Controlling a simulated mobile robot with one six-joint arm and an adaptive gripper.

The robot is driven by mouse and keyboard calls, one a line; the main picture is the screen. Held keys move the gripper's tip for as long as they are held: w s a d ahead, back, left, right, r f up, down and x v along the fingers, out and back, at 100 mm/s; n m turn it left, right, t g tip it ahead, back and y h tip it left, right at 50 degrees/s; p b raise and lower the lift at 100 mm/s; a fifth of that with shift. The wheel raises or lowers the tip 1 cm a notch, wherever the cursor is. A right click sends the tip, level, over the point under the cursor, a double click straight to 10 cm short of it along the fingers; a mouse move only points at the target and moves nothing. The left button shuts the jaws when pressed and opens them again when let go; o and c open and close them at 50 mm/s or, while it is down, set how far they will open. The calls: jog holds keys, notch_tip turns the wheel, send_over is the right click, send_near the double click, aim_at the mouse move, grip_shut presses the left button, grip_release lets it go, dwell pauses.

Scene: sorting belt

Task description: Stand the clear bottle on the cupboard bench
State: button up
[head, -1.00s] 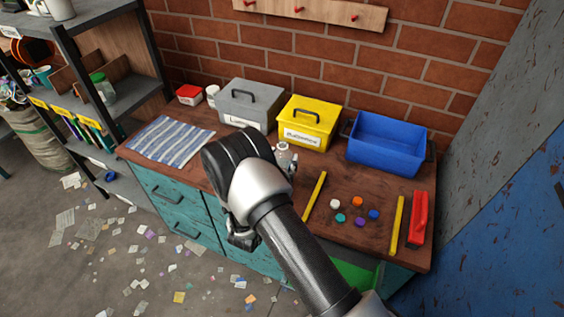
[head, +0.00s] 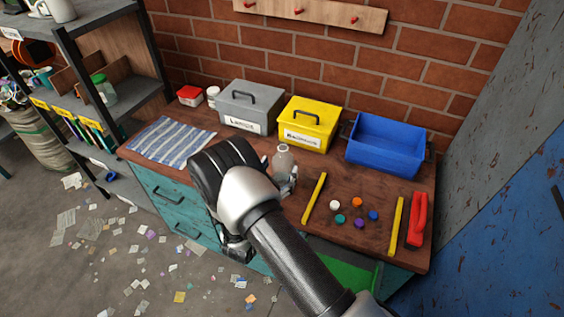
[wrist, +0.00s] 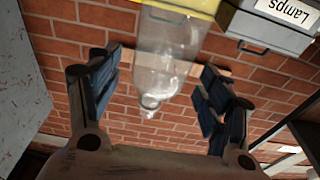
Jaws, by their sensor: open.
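The clear bottle (head: 283,160) stands upright on the wooden top of the teal cupboard bench (head: 262,192), in front of the grey and yellow boxes. My arm hides part of its lower body in the head view. In the wrist view the clear bottle (wrist: 168,60) appears upside down, its neck pointing down the picture between the two spread fingers. My gripper (wrist: 158,72) is open, with visible space between each finger and the bottle. In the head view the gripper is mostly hidden behind my wrist.
A grey box (head: 248,108), a yellow box (head: 308,124) and a blue bin (head: 386,145) line the wall. A striped cloth (head: 172,141) lies left. Yellow bars (head: 314,199), several coloured caps (head: 360,223) and a red tool (head: 417,220) lie right.

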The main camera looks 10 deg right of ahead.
jog(key=p+v, duration=0.2)
jog(key=v, duration=0.7)
jog(key=w+a+r+m+g+y, duration=0.1)
jog(key=w+a+r+g+y, duration=0.15)
jog(key=w+r+y, duration=0.5)
notch_tip(320, 180, up, 13)
jog(key=s+a+n+g+y, duration=0.1)
jog(key=a+n+g+y, duration=0.15)
jog(key=y, duration=0.25)
jog(key=s+d+r+n+g+y, duration=0.1)
jog(key=s+d+r+n, duration=0.15)
jog(key=s, duration=0.35)
jog(key=s+d+r+n+g+y, duration=0.1)
jog(key=s+r+g, duration=0.15)
jog(key=s, duration=0.35)
jog(key=s+d+g+h, duration=0.1)
jog(key=s+d, duration=0.2)
jog(key=s, duration=0.3)
jog(key=s+d+n+g+h, duration=0.1)
jog(key=s+d, duration=0.2)
jog(key=s, duration=0.4)
jog(key=s+d+r+n+g+h, duration=0.1)
jog(key=s+d, duration=0.2)
jog(key=s, duration=0.4)
jog(key=shift+s, duration=0.2)
